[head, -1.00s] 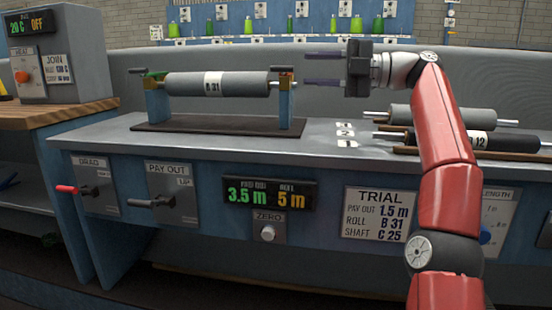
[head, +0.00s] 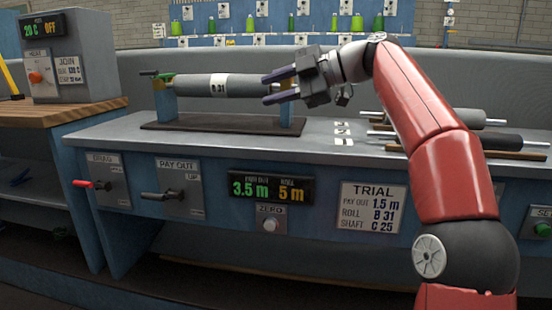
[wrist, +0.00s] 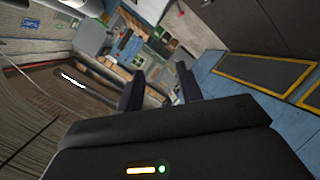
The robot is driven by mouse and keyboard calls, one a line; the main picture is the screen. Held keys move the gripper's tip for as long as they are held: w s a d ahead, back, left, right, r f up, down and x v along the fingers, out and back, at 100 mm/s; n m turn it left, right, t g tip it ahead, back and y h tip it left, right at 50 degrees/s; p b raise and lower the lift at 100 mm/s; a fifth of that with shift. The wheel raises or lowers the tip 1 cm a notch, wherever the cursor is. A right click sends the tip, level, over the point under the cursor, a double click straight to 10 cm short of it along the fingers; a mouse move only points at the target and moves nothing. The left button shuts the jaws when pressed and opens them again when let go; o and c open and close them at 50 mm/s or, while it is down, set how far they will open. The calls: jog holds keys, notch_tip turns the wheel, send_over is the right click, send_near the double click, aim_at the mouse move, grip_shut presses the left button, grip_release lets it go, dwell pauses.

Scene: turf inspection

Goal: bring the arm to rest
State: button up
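My gripper (head: 284,88) is open, with its two dark fingers apart and pointing left in the head view. In that view it overlaps the right end of the grey roll B 31 (head: 245,86), which lies level in a stand (head: 161,104) on the bench. I cannot tell from the head view whether the fingers touch the roll. In the wrist view the fingers (wrist: 160,90) show apart with nothing between them. My red arm bends up from the lower right of the head view.
The grey bench (head: 330,128) carries more rolls (head: 500,139) on a rack at right, partly behind my arm. Its front has drag and pay out levers (head: 165,195), a display (head: 271,188) and a trial sign (head: 371,207). A heat box (head: 72,62) stands at left.

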jog(key=s+a+f+m+h+p, duration=0.2)
jog(key=s+a+f+m+h, duration=0.15)
jog(key=s+m, duration=0.2)
jog(key=s+d+f+m+h+p, duration=0.3)
jog(key=s+d+f+m+h, duration=0.2)
jog(key=s+d+f+m, duration=0.4)
jog(key=s+d+f+m+t+h+p, duration=0.1)
jog(key=s+d+f+m+h+p, duration=0.3)
jog(key=s+d+f+m, duration=0.6)
jog(key=s+f+h, duration=0.1)
jog(key=s+f, duration=0.3)
jog(key=s, duration=0.2)
jog(key=shift+s+f+m, duration=0.3)
jog(key=shift+s+m, duration=0.05)
